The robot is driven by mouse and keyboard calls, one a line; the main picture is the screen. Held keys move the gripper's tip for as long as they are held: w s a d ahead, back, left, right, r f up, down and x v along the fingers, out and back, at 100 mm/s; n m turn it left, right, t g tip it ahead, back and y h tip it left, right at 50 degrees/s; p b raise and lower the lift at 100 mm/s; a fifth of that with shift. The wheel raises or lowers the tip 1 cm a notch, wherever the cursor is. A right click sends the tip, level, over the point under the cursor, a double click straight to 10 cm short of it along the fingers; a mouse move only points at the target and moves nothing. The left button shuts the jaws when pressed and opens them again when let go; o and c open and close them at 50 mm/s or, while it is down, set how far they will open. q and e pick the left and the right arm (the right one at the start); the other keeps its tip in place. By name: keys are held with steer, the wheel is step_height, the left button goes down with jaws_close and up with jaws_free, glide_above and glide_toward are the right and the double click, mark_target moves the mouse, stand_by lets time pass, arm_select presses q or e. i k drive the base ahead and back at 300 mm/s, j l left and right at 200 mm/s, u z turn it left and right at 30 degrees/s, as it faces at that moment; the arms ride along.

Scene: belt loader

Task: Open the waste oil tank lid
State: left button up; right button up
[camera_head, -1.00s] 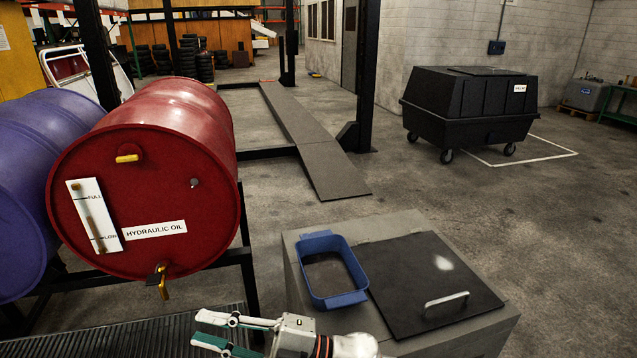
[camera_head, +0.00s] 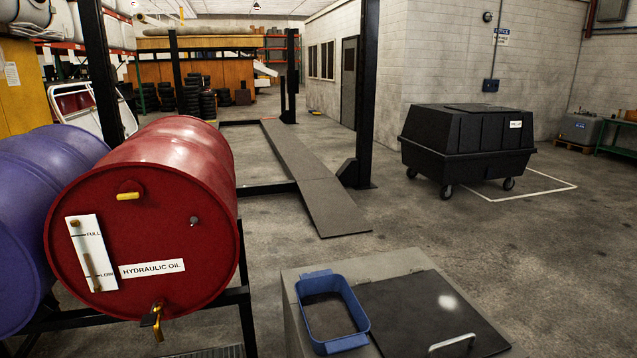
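A grey box-shaped tank (camera_head: 290,312) stands at the bottom centre right. A flat dark lid (camera_head: 408,298) lies closed on the right part of its top, with a silver bar handle (camera_head: 452,342) near the front edge. A blue open tray (camera_head: 362,322) sits on the left part of the top, beside the lid. No waste oil label is readable on the tank. Neither of my grippers shows in the current head view.
A red hydraulic oil drum (camera_head: 150,230) with a yellow tap lies on a black stand (camera_head: 247,310) at left, beside a purple drum (camera_head: 25,240). A black wheeled bin (camera_head: 468,150) stands at back right. Open floor lies right of the tank.

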mark_target(422, 310)
steer(key=k+z, duration=0.2)
steer(key=z, duration=0.7)
